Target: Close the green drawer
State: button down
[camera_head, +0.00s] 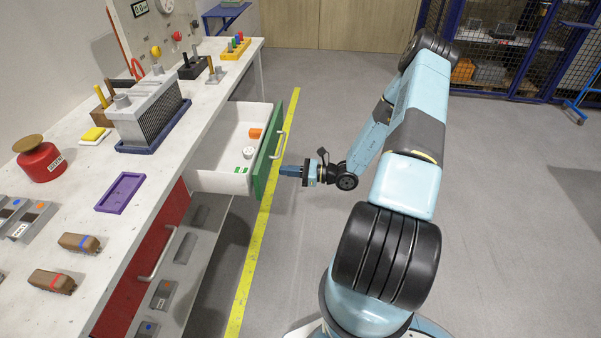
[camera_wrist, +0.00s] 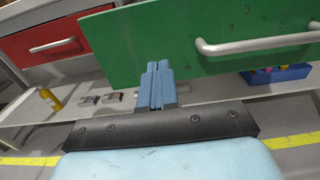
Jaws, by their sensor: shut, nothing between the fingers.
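The green drawer (camera_head: 268,152) stands pulled out from the workbench, with a white inside and a grey bar handle on its front. An orange block and small white and green items lie inside it. My gripper (camera_head: 287,170) is shut and empty, just in front of the green front near its lower edge. In the wrist view the gripper fingers (camera_wrist: 158,75) point at the green front (camera_wrist: 180,40), left of the handle (camera_wrist: 258,44). I cannot tell whether the fingertips touch the front.
The white workbench (camera_head: 80,200) runs along the left, with a purple tray (camera_head: 120,193) and a red pot (camera_head: 40,160) on it. A red drawer (camera_head: 145,265) below is shut. The grey floor right of the yellow line (camera_head: 250,262) is clear around my arm.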

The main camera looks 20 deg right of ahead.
aim_at(266, 169)
jog(key=shift+x, duration=2.35)
jog(key=shift+w, duration=0.1)
